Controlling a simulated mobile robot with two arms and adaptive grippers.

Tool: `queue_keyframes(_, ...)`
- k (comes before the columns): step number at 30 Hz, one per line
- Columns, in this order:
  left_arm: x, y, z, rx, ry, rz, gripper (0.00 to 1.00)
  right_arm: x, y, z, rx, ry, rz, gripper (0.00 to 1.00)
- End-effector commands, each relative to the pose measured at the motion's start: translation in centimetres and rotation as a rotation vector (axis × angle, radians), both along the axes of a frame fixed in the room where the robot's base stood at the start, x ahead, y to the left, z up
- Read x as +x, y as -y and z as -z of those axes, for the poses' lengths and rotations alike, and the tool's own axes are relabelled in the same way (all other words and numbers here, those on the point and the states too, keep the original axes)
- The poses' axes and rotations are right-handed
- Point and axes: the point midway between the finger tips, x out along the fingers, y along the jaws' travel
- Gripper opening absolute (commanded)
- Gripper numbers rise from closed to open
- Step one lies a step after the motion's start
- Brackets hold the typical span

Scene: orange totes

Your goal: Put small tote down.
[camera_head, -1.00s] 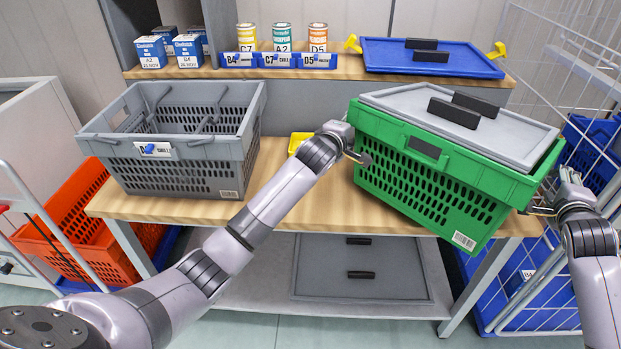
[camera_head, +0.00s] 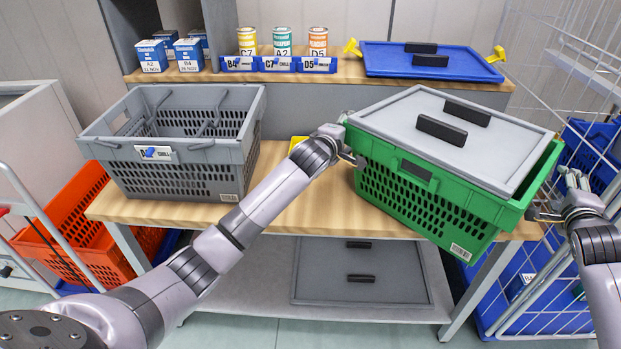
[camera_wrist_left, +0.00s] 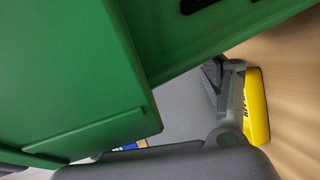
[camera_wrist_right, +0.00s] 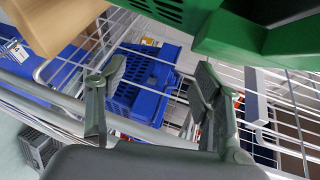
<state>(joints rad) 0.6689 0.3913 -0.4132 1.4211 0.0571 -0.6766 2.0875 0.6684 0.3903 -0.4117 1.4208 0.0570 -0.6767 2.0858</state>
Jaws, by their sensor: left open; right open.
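A green tote (camera_head: 425,195) with a grey lid (camera_head: 400,118) and black handles stands at the right end of the wooden table, turned at an angle, its front right corner past the table's front edge. My left gripper (camera_head: 352,158) is open at the tote's left end; contact cannot be told. In the left wrist view the green wall (camera_wrist_left: 70,80) fills much of the picture and hides part of the fingers. My right gripper (camera_head: 540,208) is open beside the tote's right end. In the right wrist view its fingers (camera_wrist_right: 155,105) are spread and empty, with the green tote (camera_wrist_right: 260,40) above them.
A grey tote (camera_head: 180,180) stands on the table's left. A small yellow object (camera_head: 298,142) is behind my left arm. The raised back shelf holds cans, boxes and a blue lid (camera_head: 390,58). A wire cart (camera_head: 585,85) is close on the right. Bare wood (camera_head: 285,215) shows between the totes.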

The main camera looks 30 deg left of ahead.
Motion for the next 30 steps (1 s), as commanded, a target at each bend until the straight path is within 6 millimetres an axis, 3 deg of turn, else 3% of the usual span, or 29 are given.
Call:
queue_keyframes(4, 0.0, -0.1, 0.0, 0.0, 0.0, -0.002, 0.7, 0.0, 0.1, -0.2, 0.002, 0.003, 0.001, 0.72)
queue_keyframes(17, -0.5, -0.1, -0.1, 0.0, -0.001, -0.002, 0.7, 0.0, 0.1, -0.2, 0.001, 0.002, 0.002, 0.72)
queue_keyframes(30, -5.7, 0.0, -1.4, -0.001, -0.001, -0.001, 0.7, 0.0, 0.1, -0.2, 0.002, 0.002, 0.001, 0.72)
